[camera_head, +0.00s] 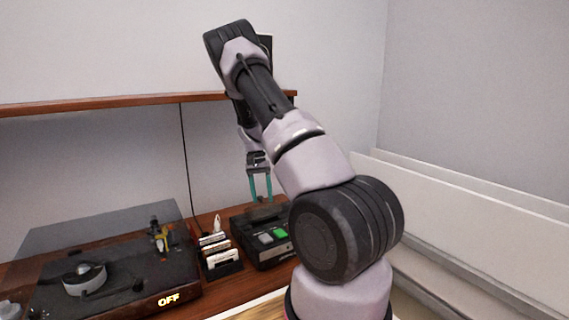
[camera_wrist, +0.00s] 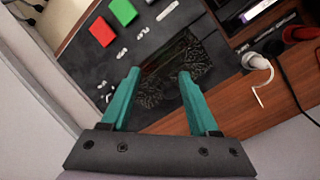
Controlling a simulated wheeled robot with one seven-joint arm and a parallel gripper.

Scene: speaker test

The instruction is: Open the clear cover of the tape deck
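The tape deck (camera_head: 281,251) is a dark box on the wooden surface, with green and grey buttons on top; it also shows in the wrist view (camera_wrist: 85,55). In the wrist view its clear cover (camera_wrist: 172,72) is a dark, see-through panel with strong reflections, seen between my fingers. The cover looks closed, though its edges are hard to make out. My gripper (camera_head: 261,199) has two teal fingers pointing down above the deck's rear part. It is open and empty in the wrist view (camera_wrist: 159,74). I cannot tell whether the fingertips touch the deck. My arm hides the deck's right side.
A rack of cassettes (camera_head: 222,262) stands just left of the deck. A turntable (camera_head: 120,268) with an OFF label is further left. A wooden shelf (camera_head: 100,105) runs above, and a cable (camera_head: 187,160) hangs on the wall. White panels (camera_head: 470,210) stand at the right.

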